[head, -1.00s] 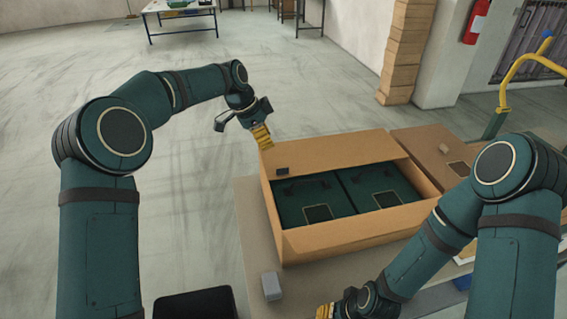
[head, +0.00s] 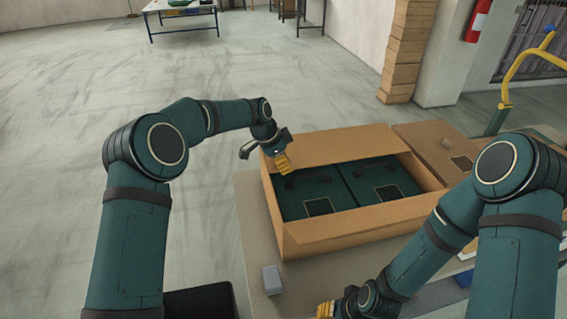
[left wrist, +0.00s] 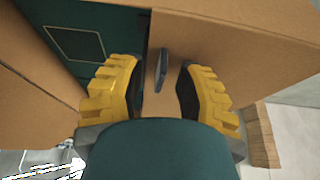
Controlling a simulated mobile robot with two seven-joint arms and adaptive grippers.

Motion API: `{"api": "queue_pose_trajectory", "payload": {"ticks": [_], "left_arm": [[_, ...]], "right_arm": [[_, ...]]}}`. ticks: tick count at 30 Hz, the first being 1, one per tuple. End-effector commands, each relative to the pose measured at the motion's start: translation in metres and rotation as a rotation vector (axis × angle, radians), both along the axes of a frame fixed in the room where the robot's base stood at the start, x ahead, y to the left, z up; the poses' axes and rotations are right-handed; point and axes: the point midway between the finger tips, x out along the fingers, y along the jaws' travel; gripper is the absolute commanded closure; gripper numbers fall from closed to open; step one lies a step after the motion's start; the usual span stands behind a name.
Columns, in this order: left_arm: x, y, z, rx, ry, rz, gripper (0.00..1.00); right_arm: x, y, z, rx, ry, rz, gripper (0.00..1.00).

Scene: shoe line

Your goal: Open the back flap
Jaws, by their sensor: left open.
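An open brown carton (head: 370,228) stands on the table with two dark green shoe boxes (head: 300,203) inside. Its back flap (head: 330,147) is the brown panel along the far side. My left gripper (head: 283,162) is at the carton's back left corner, over the left end of that flap. In the left wrist view its yellow fingers (left wrist: 160,90) are apart, with a small dark tab (left wrist: 162,68) between them beside the brown cardboard (left wrist: 230,45). I cannot tell whether they touch the tab. My right gripper (head: 326,310) is low at the front, partly cut off.
A grey block (head: 272,280) lies on the table (head: 250,225) left of the carton's front. Another brown carton (head: 432,140) is behind on the right. My right forearm passes in front of the carton's right side. The floor to the left is clear.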

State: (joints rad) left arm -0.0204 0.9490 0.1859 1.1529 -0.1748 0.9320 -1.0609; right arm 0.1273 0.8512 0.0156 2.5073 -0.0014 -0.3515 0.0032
Motion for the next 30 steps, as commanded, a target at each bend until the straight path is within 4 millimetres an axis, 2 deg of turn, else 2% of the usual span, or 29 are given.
{"api": "queue_pose_trajectory", "payload": {"ticks": [5,6,9,21,30], "left_arm": [[0.0,0.0,0.0,0.0,0.0,0.0,0.66],[0.0,0.0,0.0,0.0,0.0,0.0,0.69],[0.0,0.0,0.0,0.0,0.0,0.0,1.0],[0.0,0.0,0.001,0.0,0.0,0.0,1.0],[0.002,0.0,0.01,0.0,-0.002,0.0,1.0]], "right_arm": [[0.0,0.0,0.0,0.0,0.0,0.0,0.61],[0.0,0.0,0.0,0.0,0.0,0.0,0.61],[0.0,0.0,0.0,0.0,0.0,0.0,0.61],[0.0,0.0,0.001,0.0,0.0,0.0,0.61],[-0.001,0.0,0.008,0.0,0.003,0.001,0.61]]}}
